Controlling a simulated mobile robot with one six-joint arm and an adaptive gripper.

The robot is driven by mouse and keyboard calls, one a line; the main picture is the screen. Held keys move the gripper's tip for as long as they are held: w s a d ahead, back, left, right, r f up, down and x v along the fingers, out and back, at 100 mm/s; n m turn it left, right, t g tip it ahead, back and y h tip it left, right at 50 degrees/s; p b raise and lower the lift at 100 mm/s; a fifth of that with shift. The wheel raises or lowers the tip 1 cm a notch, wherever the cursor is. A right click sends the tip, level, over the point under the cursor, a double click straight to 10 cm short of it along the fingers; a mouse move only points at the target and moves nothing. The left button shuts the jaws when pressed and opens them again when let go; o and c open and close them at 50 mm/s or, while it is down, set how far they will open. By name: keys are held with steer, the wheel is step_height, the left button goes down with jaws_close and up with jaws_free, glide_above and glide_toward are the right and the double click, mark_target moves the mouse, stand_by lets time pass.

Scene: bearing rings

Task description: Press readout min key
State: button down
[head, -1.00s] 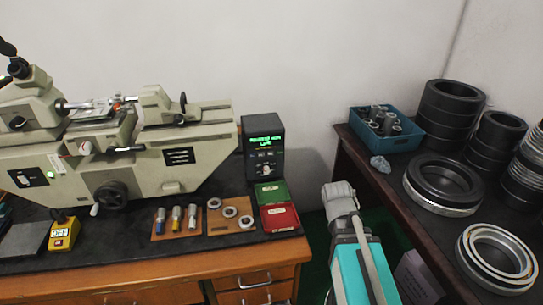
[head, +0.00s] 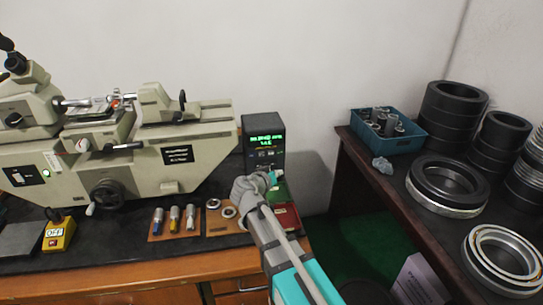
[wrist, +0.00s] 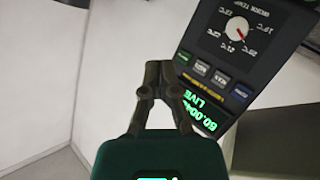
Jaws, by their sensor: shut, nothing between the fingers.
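The readout (head: 264,146) is a dark box with green digits, standing at the back right of the bench beside the measuring machine. In the wrist view its face (wrist: 245,50) appears upside down, with a lit "LIVE" display (wrist: 205,108), a row of small keys (wrist: 220,80) and a round dial (wrist: 238,27). The key labels are too small to read surely, so I cannot tell which is min. My gripper (wrist: 163,70) is shut and empty, its tips left of the key row in that view. In the head view my gripper (head: 272,177) is just below and in front of the readout.
The measuring machine (head: 190,150) fills the bench's left. Several small cylinders (head: 174,218) and rings (head: 228,212) lie on boards near my arm. A red and green case (head: 286,215) is partly behind my arm. A right-hand table holds a blue crate (head: 420,140) and black rings.

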steer(key=shift+w+a, duration=0.1)
steer(key=shift+w, duration=0.05)
stand_by(0.3)
glide_toward(276, 154)
steer(key=shift+s+d+x, duration=0.1)
steer(key=shift+d+x, duration=0.05)
steer(key=shift+x, duration=0.75)
steer(key=shift+s+d+x, duration=0.1)
steer(key=shift+d+x, duration=0.05)
steer(key=shift+x, duration=0.7)
steer(key=shift+s+d+x, duration=0.1)
steer(key=shift+d+x, duration=0.1)
steer(key=shift+x, duration=0.7)
steer(key=shift+w+a+f, duration=0.1)
steer(key=shift+w+a, duration=0.15)
steer(key=shift+w, duration=0.55)
stand_by(0.4)
steer(key=shift+s, duration=0.75)
steer(key=shift+d, duration=0.2)
steer(key=shift+s+d, duration=0.25)
steer(key=shift+s, duration=0.55)
steer(key=shift+s+d, duration=0.25)
steer(key=shift+s, duration=0.55)
steer(key=shift+s+d, duration=0.2)
steer(key=shift+s, duration=0.6)
